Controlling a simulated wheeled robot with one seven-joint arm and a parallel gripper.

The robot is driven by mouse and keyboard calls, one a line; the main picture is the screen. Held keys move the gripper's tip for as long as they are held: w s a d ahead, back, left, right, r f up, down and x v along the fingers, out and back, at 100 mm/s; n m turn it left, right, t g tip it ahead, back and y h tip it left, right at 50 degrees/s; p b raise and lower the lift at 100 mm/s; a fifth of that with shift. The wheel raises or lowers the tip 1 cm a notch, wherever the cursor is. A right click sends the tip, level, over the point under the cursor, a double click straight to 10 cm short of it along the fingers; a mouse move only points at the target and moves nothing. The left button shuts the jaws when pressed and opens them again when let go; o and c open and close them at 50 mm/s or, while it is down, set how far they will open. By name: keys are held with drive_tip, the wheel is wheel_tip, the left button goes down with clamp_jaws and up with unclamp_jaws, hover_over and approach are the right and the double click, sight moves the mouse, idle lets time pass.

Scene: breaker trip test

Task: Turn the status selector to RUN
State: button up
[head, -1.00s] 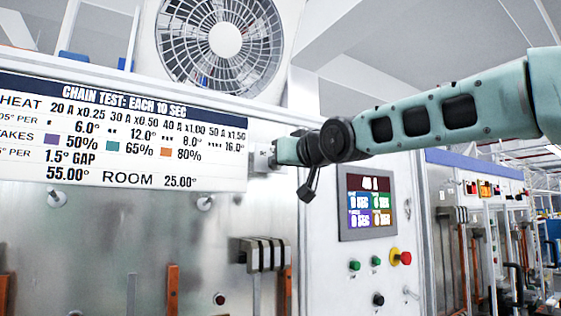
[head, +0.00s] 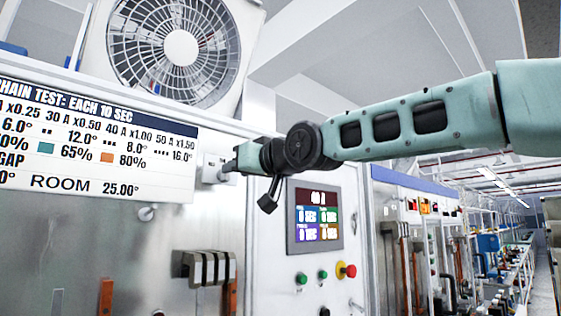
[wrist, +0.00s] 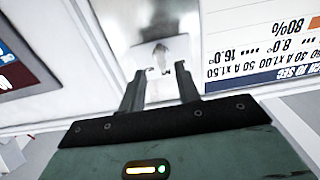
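In the head view my gripper (head: 232,167) reaches in from the right, close to the selector. Whether it touches the knob cannot be told.
The chain test sign (head: 95,140) is left of the selector. A grey lever block (head: 205,267) juts out beneath. A fan (head: 180,48) is above.

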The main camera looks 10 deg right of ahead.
drive_tip(key=b+v, duration=1.3)
drive_tip(key=b, duration=0.4)
drive_tip(key=shift+s, duration=0.25)
idle(0.5)
